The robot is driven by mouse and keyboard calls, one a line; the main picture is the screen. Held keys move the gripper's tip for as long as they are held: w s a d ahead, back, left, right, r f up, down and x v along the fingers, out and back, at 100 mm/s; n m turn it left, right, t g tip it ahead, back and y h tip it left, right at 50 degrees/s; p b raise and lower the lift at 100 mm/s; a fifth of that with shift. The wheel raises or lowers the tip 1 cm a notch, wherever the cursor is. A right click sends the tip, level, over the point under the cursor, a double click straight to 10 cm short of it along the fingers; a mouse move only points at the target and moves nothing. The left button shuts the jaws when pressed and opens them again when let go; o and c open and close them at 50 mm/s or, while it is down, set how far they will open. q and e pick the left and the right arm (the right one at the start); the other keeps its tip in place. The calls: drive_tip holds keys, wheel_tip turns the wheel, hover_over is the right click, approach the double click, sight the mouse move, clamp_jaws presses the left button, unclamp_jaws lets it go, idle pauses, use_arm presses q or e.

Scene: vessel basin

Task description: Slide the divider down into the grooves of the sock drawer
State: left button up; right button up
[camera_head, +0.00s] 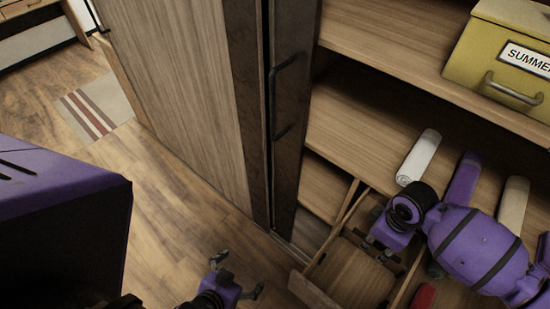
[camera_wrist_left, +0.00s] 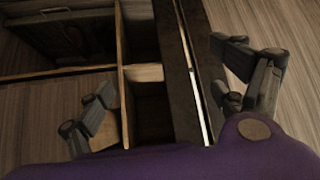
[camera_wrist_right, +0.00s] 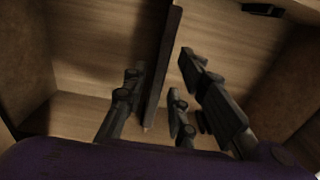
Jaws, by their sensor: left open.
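The sock drawer (camera_head: 318,297) stands pulled out at the bottom of the wardrobe, with pale wooden walls. My right gripper (camera_head: 378,243) is over the drawer, pointing down. In the right wrist view a dark, narrow upright strip, possibly the divider (camera_wrist_right: 160,75) seen edge-on, runs between the fingers of my right gripper (camera_wrist_right: 165,80). Whether the fingers touch it is unclear. The grooves cannot be made out. My left gripper (camera_head: 238,274) is open and empty, left of the drawer above the floor; its spread fingers also show in the left wrist view (camera_wrist_left: 160,95).
A tall wardrobe door (camera_head: 185,85) with dark handles stands left of the drawer. A yellow SUMMER box (camera_head: 505,60) is on an upper shelf. A white roll (camera_head: 418,158), a purple roll (camera_head: 464,178) and a beige roll (camera_head: 513,203) lie right of the drawer. Open floor lies left.

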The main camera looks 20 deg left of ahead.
sight(368, 255)
wheel_tip(368, 255, down, 6)
drive_tip(key=shift+w+r, duration=0.1)
drive_tip(key=shift+r, duration=0.1)
use_arm(q)
drive_tip(key=shift+s+a+f, duration=0.15)
drive_tip(key=shift+s+f, duration=0.05)
drive_tip(key=shift+s, duration=0.35)
drive_tip(key=shift+s+a+f, duration=0.1)
drive_tip(key=shift+s+f, duration=0.05)
drive_tip(key=shift+s, duration=0.4)
use_arm(e)
clamp_jaws()
